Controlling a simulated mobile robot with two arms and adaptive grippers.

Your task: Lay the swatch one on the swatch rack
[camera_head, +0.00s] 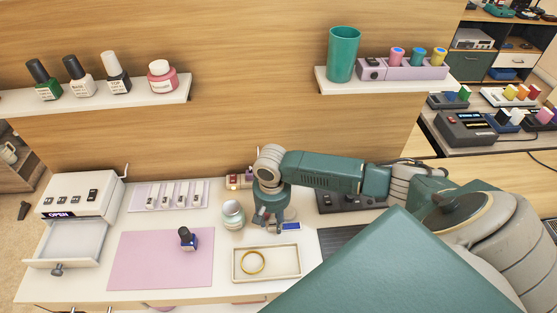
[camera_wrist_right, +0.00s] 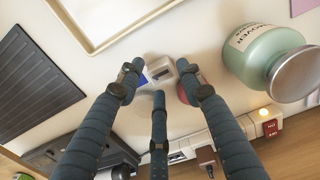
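The swatch rack appears to be the lilac board (camera_head: 155,188) at the back left of the desk, with several small white pieces with dark marks on it. I cannot tell which piece is swatch one. My right gripper (camera_head: 268,217) is above the desk behind the cream tray, pointing down. In the right wrist view its three fingers (camera_wrist_right: 159,85) are spread and hold nothing visible. My left gripper is out of view.
A pale green jar (camera_head: 233,214) stands left of the gripper; it is large in the right wrist view (camera_wrist_right: 262,55). The cream tray (camera_head: 236,270) holds a gold ring. A dark blue bottle (camera_head: 188,239) stands on a pink mat (camera_head: 145,265). An open-drawer register (camera_head: 75,205) is at left.

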